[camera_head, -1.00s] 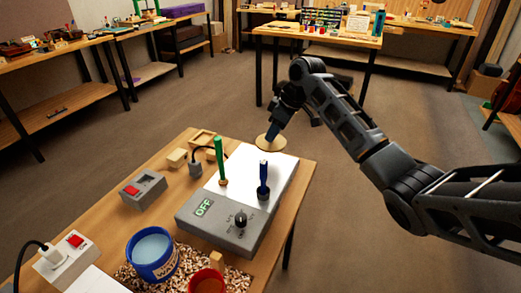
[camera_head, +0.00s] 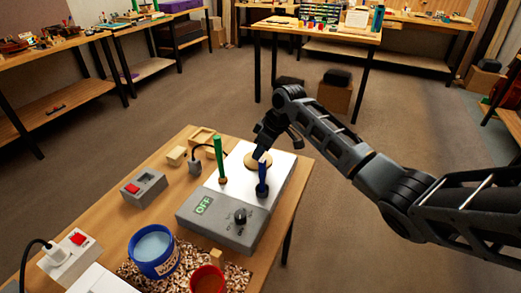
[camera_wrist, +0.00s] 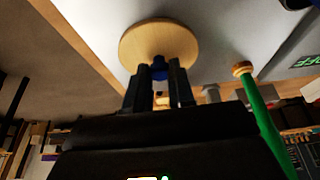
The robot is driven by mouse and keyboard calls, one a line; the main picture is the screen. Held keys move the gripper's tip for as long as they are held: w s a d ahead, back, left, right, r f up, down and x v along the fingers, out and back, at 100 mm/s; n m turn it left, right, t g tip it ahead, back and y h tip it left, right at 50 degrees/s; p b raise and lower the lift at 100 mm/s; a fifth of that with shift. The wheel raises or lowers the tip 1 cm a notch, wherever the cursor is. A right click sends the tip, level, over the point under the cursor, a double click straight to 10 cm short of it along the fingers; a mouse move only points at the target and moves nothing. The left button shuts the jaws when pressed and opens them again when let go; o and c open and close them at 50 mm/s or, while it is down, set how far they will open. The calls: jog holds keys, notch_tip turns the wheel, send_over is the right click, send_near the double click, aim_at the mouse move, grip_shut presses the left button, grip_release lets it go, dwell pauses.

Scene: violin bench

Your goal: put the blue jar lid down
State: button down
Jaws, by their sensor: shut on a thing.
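The blue jar lid is a round tan disc (camera_head: 250,160) with a blue knob (camera_wrist: 159,71). My gripper (camera_head: 260,149) is shut on the knob, with the fingers on either side of it in the wrist view (camera_wrist: 157,85). The disc (camera_wrist: 150,42) is over the back part of the white plate of the grey heater. I cannot tell whether it touches the plate. In the head view the knob is hidden by my gripper.
The heater (camera_head: 215,228) reads OFF. A green stick (camera_head: 219,158) and a blue stick (camera_head: 262,176) stand upright close to the lid. A blue water pot (camera_head: 153,252), a red pot (camera_head: 207,280) and a switch box (camera_head: 145,188) are nearer or left. White plate right of the sticks is bare.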

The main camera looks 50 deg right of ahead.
jog(key=c, duration=1)
grip_release()
jog(key=shift+f, duration=0.1)
jog(key=shift+o, duration=0.2)
jog(key=b+v, duration=0.1)
jog(key=v, duration=1.1)
